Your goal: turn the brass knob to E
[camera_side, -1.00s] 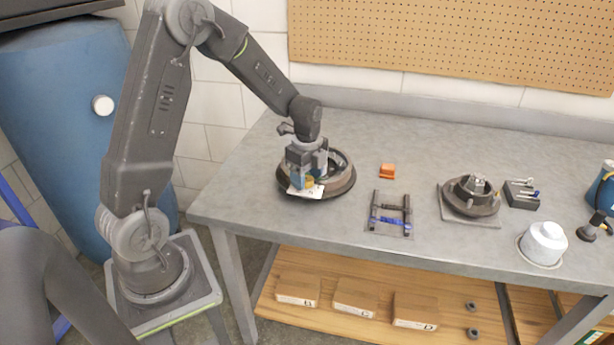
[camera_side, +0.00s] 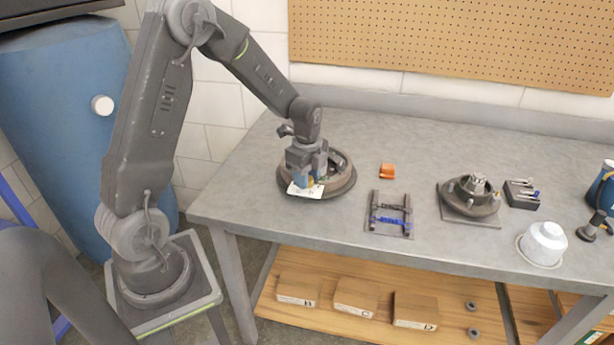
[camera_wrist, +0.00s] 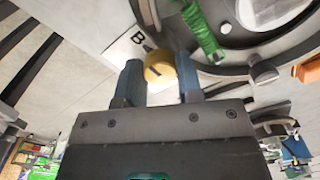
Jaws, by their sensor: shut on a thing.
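The brass knob (camera_wrist: 158,70) sits between the two blue fingertips of my gripper (camera_wrist: 160,82) in the wrist view, with a dark pointer line on its face. My gripper is shut on it. A white letter plate (camera_wrist: 128,48) lies beside the knob, and a letter B shows on it; other letters are hidden or too small to read. In the side view my gripper (camera_side: 307,180) reaches down at the front of a round dark drum-like assembly (camera_side: 345,185), and the plate (camera_side: 304,191) shows below the fingers. The letter E is not visible.
On the bench are an orange block (camera_side: 388,171), a small frame with blue parts (camera_side: 391,214), a round hub on a plate (camera_side: 470,196), a dark holder (camera_side: 522,194) and a white domed part (camera_side: 543,243). Boxes (camera_side: 357,297) lie on the lower shelf. Bare bench lies behind.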

